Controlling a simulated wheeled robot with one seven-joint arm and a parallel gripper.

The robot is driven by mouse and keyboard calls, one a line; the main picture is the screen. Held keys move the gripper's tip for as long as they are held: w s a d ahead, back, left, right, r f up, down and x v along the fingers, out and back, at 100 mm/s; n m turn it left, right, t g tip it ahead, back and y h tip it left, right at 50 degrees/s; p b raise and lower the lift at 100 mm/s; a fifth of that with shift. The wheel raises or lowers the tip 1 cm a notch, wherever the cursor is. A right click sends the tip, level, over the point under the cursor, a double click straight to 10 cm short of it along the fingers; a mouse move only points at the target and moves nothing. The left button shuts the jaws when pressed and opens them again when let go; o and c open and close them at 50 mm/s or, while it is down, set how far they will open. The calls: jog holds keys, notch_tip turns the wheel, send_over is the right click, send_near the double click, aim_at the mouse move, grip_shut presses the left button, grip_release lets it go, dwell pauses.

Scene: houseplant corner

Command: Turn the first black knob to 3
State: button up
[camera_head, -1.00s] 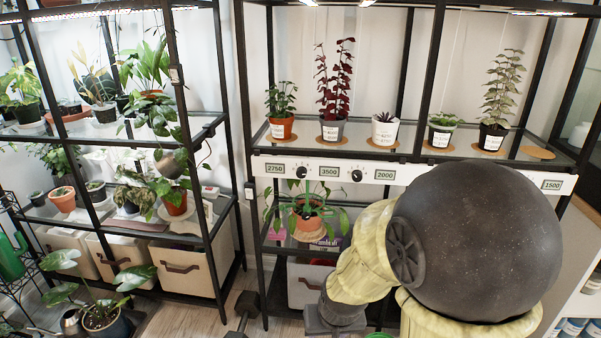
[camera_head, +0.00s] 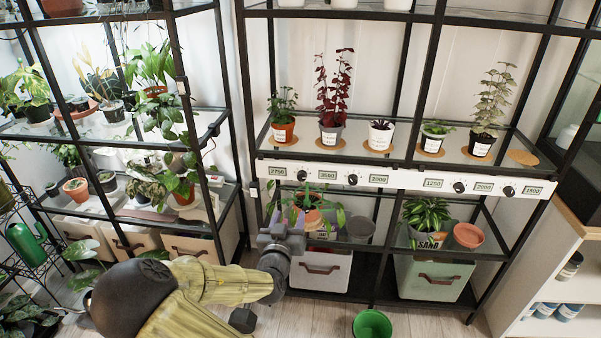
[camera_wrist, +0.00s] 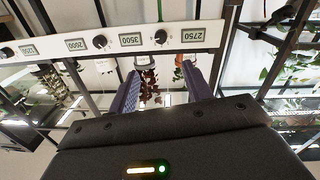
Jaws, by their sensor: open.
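The white control strip (camera_head: 405,181) runs along the front edge of the plant shelf, with several black knobs between numbered displays. The first black knob (camera_head: 302,175) sits between the displays reading 2750 (camera_head: 278,170) and 3500 (camera_head: 328,175). The wrist view looks upside down; there the same knob (camera_wrist: 160,37) lies beyond the fingertips, roughly between them. My gripper (camera_head: 284,228) is below and in front of the strip, apart from the knob. In the wrist view my gripper (camera_wrist: 161,72) has its purple-grey fingers spread and empty. The knob's pointer setting is too small to read.
A potted plant (camera_head: 312,212) stands on the lower shelf just behind my gripper. Black shelf posts (camera_head: 250,130) rise at the left. A green bucket (camera_head: 372,325) stands on the floor. A white cabinet (camera_head: 560,260) is at the right.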

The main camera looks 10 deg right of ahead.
aim_at(301, 178)
jog(key=shift+a+r, duration=0.1)
jog(key=x, duration=1.7)
jog(key=shift+w+b, duration=0.25)
jog(key=shift+b, duration=0.05)
jog(key=c, duration=1)
jog(key=shift+n, duration=0.4)
jog(key=n+b, duration=0.1)
jog(key=n, duration=0.1)
jog(key=shift+n, duration=0.3)
jog(key=shift+n+b, duration=0.35)
jog(key=shift+n, duration=1.95)
